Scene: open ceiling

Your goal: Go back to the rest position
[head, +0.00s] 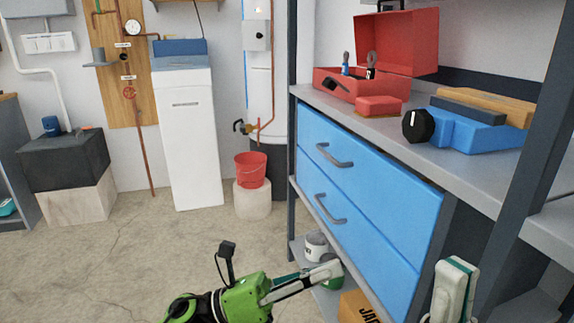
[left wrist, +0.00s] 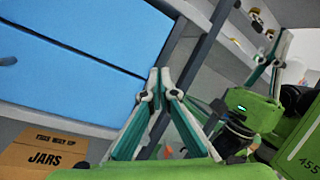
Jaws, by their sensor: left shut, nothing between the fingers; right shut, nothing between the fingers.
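My left gripper (head: 332,269) comes in from the bottom of the head view. Its fingers are shut and empty, and they overlap the lower shelf below the blue drawers (head: 372,185) in the picture. In the left wrist view the fingertips (left wrist: 157,80) are together with nothing between them. My right gripper (head: 456,268) shows at the bottom right of the head view, in front of the shelf unit. It is shut and empty, with its fingers pointing up. It also shows at the right of the left wrist view (left wrist: 268,62).
Both drawers are shut. A red toolbox (head: 345,85) and a blue vise (head: 470,132) stand on the worktop (head: 385,125). A cardboard box marked JARS (left wrist: 40,152) and a white pot (head: 316,246) are on the lower shelf. The floor (head: 130,250) to the left is clear.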

